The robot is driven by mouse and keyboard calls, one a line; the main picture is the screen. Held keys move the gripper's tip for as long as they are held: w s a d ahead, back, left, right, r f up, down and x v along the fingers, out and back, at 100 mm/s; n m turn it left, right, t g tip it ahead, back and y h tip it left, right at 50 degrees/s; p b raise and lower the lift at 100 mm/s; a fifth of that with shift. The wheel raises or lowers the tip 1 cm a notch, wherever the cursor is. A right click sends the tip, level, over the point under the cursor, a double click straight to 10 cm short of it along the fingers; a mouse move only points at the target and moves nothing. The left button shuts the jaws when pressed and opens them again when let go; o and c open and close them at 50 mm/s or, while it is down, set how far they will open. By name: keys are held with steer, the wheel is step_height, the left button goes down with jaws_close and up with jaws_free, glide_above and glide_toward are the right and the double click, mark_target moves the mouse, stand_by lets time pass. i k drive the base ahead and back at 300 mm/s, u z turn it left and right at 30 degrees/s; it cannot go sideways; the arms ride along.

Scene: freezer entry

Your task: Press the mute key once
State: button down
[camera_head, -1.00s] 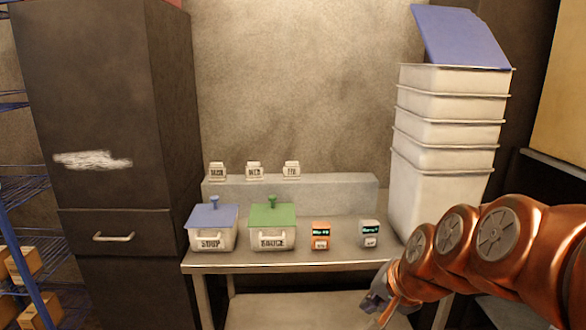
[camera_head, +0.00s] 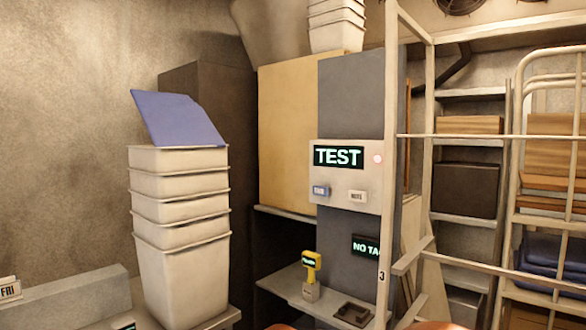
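A pale control panel (camera_head: 345,176) is fixed to a grey upright surface right of centre. Its dark display (camera_head: 339,157) reads TEST in green. Below the display are two small keys: a blue-grey left key (camera_head: 320,191) with a label too small to read, and a white right key (camera_head: 357,196) whose label looks like MUTE but is small. My gripper is out of view; only orange-copper parts of my arm show at the bottom edge.
A shelf below the panel holds a yellow handheld device (camera_head: 311,262) and a dark tray (camera_head: 352,313). A NO TAG-like display (camera_head: 366,247) is partly covered by a pale frame post (camera_head: 384,200).

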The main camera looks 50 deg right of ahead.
mark_target(354, 195)
steer(key=z, duration=1.65)
